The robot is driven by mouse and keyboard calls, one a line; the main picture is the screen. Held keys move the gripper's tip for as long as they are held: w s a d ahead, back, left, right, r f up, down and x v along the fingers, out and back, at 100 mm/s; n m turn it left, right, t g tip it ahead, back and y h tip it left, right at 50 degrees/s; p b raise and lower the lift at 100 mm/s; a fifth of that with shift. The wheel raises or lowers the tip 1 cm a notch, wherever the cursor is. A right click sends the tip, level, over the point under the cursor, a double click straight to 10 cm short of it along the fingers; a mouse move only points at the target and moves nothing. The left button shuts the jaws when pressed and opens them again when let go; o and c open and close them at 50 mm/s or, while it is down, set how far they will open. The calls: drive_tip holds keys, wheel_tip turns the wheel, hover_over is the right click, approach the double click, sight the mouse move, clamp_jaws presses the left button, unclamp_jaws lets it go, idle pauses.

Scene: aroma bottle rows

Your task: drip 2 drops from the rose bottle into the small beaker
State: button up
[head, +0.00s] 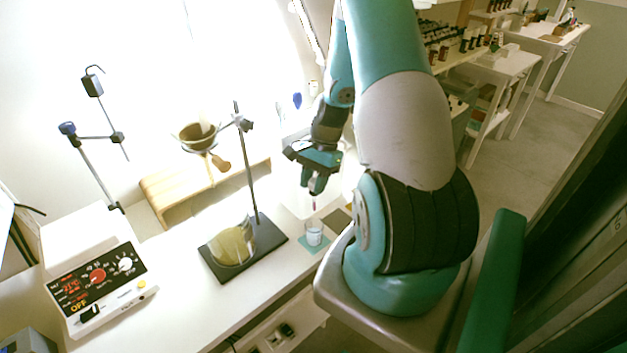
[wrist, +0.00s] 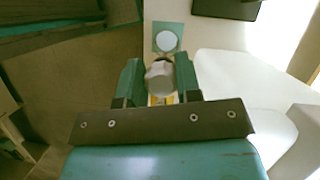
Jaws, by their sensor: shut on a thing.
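My gripper (head: 316,184) is shut on a small bottle, which shows its pale grey end in the wrist view (wrist: 161,78) between the two green fingers. A narrow dark reddish tip (head: 314,204) shows below the fingers in the head view. No label can be read, so I cannot tell the scent. The small beaker (head: 314,233) stands upright on a green mat (head: 322,246), below the held bottle and apart from it. In the wrist view the beaker (wrist: 166,42) shows as a pale circle just beyond the bottle. Any drops inside it are too small to tell.
A stand (head: 248,165) with a funnel (head: 197,138) and a flask of yellowish liquid (head: 232,247) is left of the beaker. A hotplate-like device (head: 95,285) sits at the far left. A wooden riser (head: 160,203) stands behind. Shelves with bottles (head: 440,45) are at the back right.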

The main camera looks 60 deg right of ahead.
drive_tip(key=shift+f+b, duration=1.2)
drive_tip(key=shift+f, duration=0.7)
drive_tip(key=shift+c, duration=0.3)
drive_tip(key=shift+c, duration=1.2)
drive_tip(key=o, duration=0.3)
drive_tip(key=c, duration=0.3)
drive_tip(key=o, duration=0.3)
